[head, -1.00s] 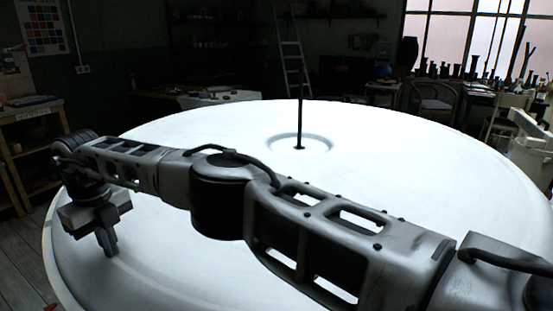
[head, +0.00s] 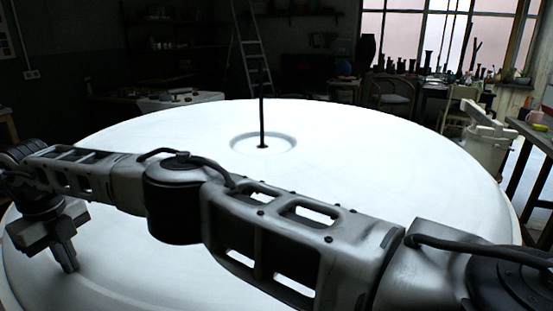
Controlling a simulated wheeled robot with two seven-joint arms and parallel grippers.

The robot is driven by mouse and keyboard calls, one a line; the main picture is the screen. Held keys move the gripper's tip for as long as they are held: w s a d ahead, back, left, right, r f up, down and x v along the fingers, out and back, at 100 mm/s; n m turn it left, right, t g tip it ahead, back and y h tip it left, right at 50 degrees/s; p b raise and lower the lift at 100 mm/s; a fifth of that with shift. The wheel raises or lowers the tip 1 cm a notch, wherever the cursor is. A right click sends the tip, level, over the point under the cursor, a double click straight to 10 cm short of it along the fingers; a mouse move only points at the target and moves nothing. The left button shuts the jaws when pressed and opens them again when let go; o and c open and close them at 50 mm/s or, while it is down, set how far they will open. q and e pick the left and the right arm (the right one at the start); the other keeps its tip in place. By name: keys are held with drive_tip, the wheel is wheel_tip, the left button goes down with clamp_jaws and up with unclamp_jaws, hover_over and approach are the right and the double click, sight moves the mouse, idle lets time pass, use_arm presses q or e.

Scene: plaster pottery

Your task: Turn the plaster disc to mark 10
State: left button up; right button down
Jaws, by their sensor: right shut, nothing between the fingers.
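The large white plaster disc (head: 350,170) fills the middle of the head view, with a shallow ring-shaped dip around its centre. A thin dark rod (head: 262,110) stands upright in that dip. My right arm reaches across the front of the disc from the lower right. My right gripper (head: 70,266) is at the far left, pointing down at the disc near its left front edge. Its fingers are shut with nothing between them; I cannot tell whether the tips touch the plaster. No numbered marks are readable on the disc. My left gripper is not in view.
A ladder (head: 256,65) leans at the back wall. A low table (head: 160,104) with small items stands behind the disc at left. Chairs and a bench with dark vases stand under the window (head: 450,40). A table (head: 535,135) is close at the right edge.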

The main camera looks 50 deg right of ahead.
drive_tip(key=shift+f, duration=0.15)
drive_tip(key=shift+w+r+p, duration=0.1)
drive_tip(key=shift+r+p, duration=0.6)
drive_tip(key=shift+r, duration=0.05)
drive_tip(key=shift+r+p, duration=2.15)
drive_tip(key=shift+r, duration=0.65)
